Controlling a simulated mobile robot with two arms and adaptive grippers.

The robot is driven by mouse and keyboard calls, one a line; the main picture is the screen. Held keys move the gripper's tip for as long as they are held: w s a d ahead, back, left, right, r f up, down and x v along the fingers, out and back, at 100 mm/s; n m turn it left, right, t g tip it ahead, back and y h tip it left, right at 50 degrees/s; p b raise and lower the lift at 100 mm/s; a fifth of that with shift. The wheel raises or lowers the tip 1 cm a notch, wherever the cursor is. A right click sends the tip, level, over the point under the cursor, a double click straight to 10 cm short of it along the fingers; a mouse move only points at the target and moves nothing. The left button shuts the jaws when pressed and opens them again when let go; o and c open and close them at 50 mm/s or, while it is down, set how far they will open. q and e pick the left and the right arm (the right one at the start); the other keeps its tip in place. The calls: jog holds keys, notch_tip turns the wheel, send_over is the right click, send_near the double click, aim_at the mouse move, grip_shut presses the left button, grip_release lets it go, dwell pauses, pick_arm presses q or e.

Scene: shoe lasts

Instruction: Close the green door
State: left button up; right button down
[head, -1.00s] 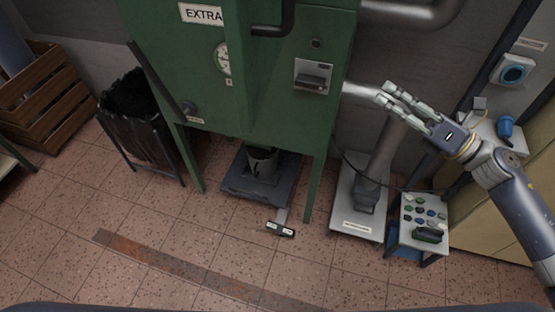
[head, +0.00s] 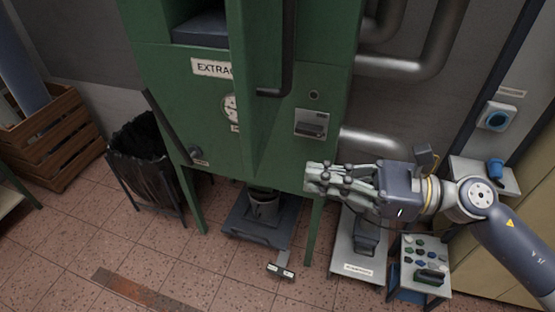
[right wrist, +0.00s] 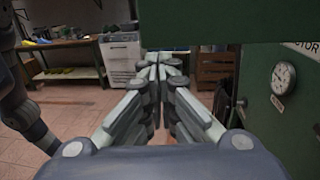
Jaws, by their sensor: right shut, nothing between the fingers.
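The green door (head: 262,110) stands open on the front of the green extractor cabinet (head: 165,85), swung out towards me and seen nearly edge-on in the head view. A long dark handle (head: 289,45) runs down it. The compartment behind it shows at the upper left. My right gripper (head: 312,178) is shut and empty, its fingers pointing left, just right of and below the door's lower end. In the right wrist view a green panel (right wrist: 220,22), apparently the door, spans the top above the shut fingers (right wrist: 155,75). I cannot tell whether they touch. My left gripper is not in view.
A small table with coloured pieces (head: 437,288) stands under my right arm. Grey pipes (head: 400,65) run at the right. A black bin (head: 150,165) and a wooden crate (head: 55,145) stand at the left. The tiled floor in front is mostly clear.

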jog(key=p+x, duration=0.4)
jog(key=x, duration=0.3)
jog(key=shift+a, duration=0.15)
